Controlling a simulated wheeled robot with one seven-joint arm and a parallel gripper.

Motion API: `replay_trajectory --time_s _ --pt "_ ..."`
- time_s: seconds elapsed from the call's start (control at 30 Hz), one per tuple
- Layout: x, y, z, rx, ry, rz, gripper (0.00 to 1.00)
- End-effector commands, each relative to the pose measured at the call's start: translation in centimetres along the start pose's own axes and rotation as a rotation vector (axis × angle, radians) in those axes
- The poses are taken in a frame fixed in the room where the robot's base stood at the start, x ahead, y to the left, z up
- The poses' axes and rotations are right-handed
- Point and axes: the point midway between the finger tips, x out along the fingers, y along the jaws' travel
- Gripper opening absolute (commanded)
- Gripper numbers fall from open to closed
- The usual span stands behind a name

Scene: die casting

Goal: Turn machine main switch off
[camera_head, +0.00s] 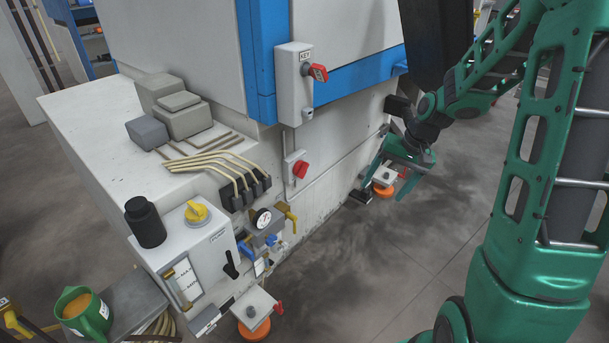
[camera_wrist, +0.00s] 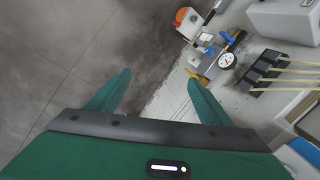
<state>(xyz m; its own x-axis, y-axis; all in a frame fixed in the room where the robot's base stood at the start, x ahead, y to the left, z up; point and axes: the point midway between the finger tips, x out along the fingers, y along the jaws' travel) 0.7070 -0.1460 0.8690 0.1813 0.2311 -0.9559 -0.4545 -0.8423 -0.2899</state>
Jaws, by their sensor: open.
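Several rotary switches show on the machine in the head view, and I cannot tell for sure which is the main switch. A red knob (camera_head: 299,169) sits on a small white box low on the machine wall. Another red knob (camera_head: 317,72) is on the taller box marked KEY. A yellow knob (camera_head: 196,211) is on top of a white box at the front. My gripper (camera_head: 388,186) is open and empty, low beside the wall, right of the lower red knob and apart from it. Its two green fingers also show in the wrist view (camera_wrist: 158,78).
A pressure gauge (camera_head: 261,219) with valves and yellow hoses juts out left of my gripper; the gauge also shows in the wrist view (camera_wrist: 227,60). White boxes with orange discs (camera_head: 254,329) stand low along the wall.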

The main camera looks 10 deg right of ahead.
Motion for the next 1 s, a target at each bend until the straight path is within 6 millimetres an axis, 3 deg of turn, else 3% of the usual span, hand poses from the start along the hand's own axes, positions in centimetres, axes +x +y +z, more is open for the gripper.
replay_trajectory --time_s 0.03,0.2,0.5,0.8,1.0 --pt "1.9 -0.8 -1.1 0.011 -0.010 -0.038 0.73" --pt "7.0 -4.2 -4.1 0.060 -0.027 -0.188 0.73" --pt "15.0 -9.8 -8.4 0.223 -0.068 -0.496 0.73" --pt "20.6 -13.7 -12.3 0.481 -0.114 -0.834 0.73" --pt "23.1 -14.3 -15.2 0.697 -0.143 -1.065 0.73"
